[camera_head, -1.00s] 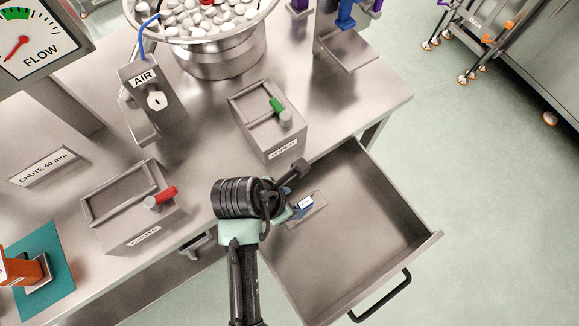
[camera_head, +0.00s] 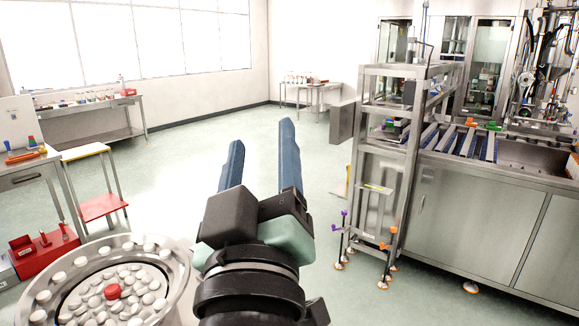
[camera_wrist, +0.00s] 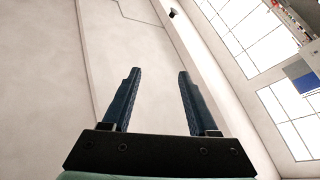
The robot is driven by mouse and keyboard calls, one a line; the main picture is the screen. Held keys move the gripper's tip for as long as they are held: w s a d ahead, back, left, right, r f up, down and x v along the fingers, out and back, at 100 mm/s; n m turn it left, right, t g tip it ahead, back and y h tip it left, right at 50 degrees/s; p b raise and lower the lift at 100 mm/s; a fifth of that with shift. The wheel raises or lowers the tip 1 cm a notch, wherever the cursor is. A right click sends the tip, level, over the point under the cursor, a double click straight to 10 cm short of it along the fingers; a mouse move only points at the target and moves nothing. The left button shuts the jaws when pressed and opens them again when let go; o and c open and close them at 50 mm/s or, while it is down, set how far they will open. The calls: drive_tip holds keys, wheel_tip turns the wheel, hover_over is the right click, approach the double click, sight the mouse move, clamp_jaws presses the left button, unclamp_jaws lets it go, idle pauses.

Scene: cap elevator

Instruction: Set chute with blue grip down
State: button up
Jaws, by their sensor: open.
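My gripper (camera_head: 262,135) is raised in the middle of the head view, its two blue fingers spread apart and pointing up and away. Nothing is between them. In the wrist view my gripper (camera_wrist: 158,73) is also open and empty, facing a pale wall. I cannot identify the chute with the blue grip in either current view.
A bowl of white caps (camera_head: 110,285) with one red cap is at the lower left, close to my arm. A red box (camera_head: 45,255) stands left of it. A metal frame (camera_head: 385,170) and steel cabinet (camera_head: 480,210) are at right. Open green floor lies beyond my gripper.

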drive_tip(key=s+d+r+m+t, duration=0.3)
drive_tip(key=s+r+m+t, duration=0.2)
drive_tip(key=s+r, duration=0.3)
wheel_tip(320, 180, up, 5)
drive_tip(key=shift+s+f+m+h, duration=0.1)
drive_tip(key=shift+s+m+h, duration=0.3)
